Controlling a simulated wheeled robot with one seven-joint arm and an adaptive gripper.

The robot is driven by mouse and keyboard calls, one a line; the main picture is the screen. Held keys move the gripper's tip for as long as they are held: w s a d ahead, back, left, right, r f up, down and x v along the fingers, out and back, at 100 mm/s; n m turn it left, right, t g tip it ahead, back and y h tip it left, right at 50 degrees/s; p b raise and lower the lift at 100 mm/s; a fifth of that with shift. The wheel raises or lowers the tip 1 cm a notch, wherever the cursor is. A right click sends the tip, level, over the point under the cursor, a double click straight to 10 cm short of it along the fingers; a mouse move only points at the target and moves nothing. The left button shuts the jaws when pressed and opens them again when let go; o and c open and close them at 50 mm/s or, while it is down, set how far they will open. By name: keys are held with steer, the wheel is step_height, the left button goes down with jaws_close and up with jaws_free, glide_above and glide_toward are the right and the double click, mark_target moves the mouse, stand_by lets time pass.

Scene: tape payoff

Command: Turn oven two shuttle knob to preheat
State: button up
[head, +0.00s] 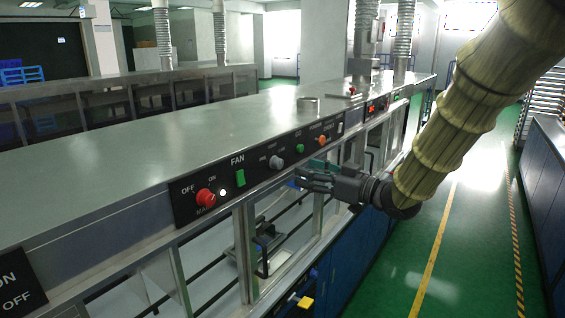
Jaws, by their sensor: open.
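A black control panel (260,171) runs along the front edge of the long steel machine. It carries a red knob (206,196) marked OFF and ON, a green FAN switch (240,178), a grey knob (276,163), a green button (300,149) and an orange-red knob (322,140). The small labels are too blurred to read, so I cannot tell which knob is the shuttle knob. My gripper (306,178) is open and empty, pointing left. In the picture it is just below and right of the grey knob; I cannot tell whether it touches the panel.
Open framed bays with metal posts (243,255) lie below the panel. A yellow handle (301,300) shows low on the front. Another panel with a red display (376,106) is farther along. The green floor aisle (445,250) on the right is clear.

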mark_target(281, 165)
steer(key=p+x, duration=0.3)
steer(key=x, duration=0.5)
steer(key=shift+r, duration=0.1)
steer(key=shift+w+a, duration=0.25)
steer(key=shift+a, duration=0.2)
steer(key=shift+c, duration=0.2)
steer(key=shift+d, duration=0.1)
steer(key=c, duration=1)
